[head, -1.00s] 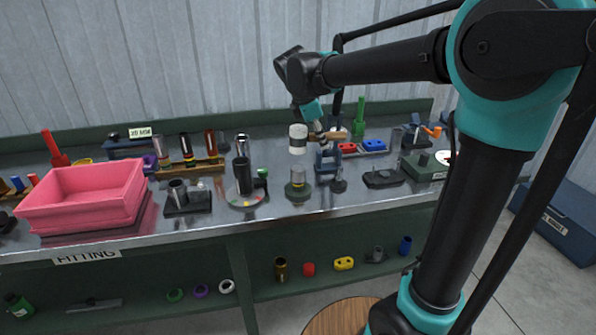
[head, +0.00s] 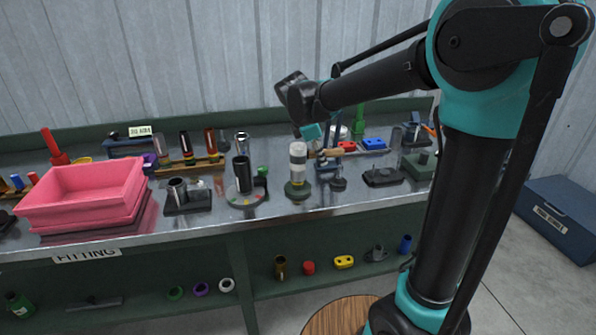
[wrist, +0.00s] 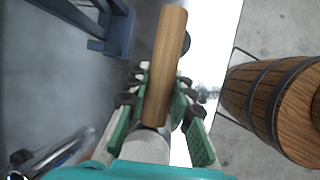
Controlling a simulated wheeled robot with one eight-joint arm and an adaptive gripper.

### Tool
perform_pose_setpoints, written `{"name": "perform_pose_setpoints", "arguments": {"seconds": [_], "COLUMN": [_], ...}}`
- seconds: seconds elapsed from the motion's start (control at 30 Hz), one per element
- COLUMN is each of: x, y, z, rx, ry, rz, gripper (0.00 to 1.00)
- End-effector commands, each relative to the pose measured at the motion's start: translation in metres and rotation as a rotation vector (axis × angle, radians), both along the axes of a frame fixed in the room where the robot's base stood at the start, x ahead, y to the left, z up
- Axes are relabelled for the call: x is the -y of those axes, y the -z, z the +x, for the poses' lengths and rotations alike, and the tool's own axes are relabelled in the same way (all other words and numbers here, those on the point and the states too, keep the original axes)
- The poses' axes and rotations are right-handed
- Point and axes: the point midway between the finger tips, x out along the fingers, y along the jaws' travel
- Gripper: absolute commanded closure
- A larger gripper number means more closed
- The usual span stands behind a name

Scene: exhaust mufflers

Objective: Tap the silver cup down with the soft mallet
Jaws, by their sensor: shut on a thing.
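The soft mallet has a pale head with a dark band (head: 298,152) and a wooden handle (head: 328,153). The silver cup (head: 298,175) stands upright on a dark green round base (head: 298,190) near the bench's front edge. The mallet head is directly over the cup in the head view and looks to meet its top; I cannot tell if they touch. My gripper (wrist: 160,105) is shut on the wooden handle, which also shows in the wrist view (wrist: 168,50).
A dark upright tube (head: 242,172) stands on a round plate left of the cup. A blue stand (head: 347,162) and a black block (head: 383,177) are to the right. Pink trays (head: 85,190) fill the bench's left. A wooden barrel (wrist: 265,95) stands on the floor in front.

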Motion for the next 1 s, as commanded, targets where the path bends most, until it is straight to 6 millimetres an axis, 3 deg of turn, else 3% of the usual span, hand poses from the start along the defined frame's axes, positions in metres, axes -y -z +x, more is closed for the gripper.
{"name": "perform_pose_setpoints", "arguments": {"seconds": [0.27,0.73,1.0], "x": [0.000,0.000,0.000], "y": [-0.007,-0.065,-0.071], "z": [0.000,0.001,0.000], "rx": [0.000,0.000,0.000], "ry": [0.000,0.000,0.000], "rz": [0.000,0.000,0.000], "gripper": [1.00,1.00,1.00]}}
